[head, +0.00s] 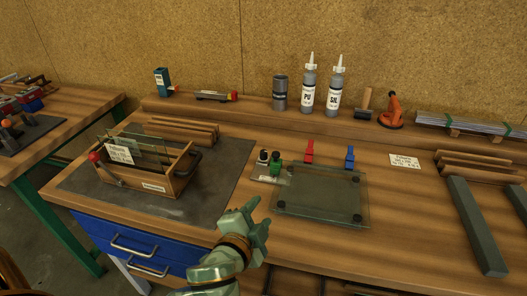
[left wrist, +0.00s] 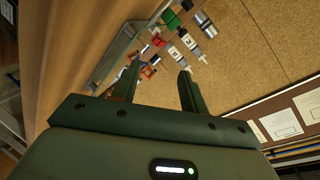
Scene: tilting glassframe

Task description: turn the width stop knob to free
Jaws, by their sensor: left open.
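A dark-topped knob (head: 263,157) and a green knob (head: 275,160) stand side by side on a small pale labelled plate (head: 270,177). I cannot read which one is the width stop knob. The plate is at the left back corner of a glass-topped frame (head: 320,212) with dark round pads. My left gripper (head: 263,213) is open and empty. In the head view it appears just in front of the knobs, apart from them. Its two fingers also show in the left wrist view (left wrist: 158,83), with nothing between them. My right gripper is not in view.
Red (head: 309,150) and blue (head: 350,157) clamps stand behind the frame. A wooden crate (head: 170,184) with glass pieces stands on a dark mat at the left. Bottles (head: 308,92) and an orange suction tool (head: 392,112) stand at the back. Grey bars (head: 477,227) lie at the right.

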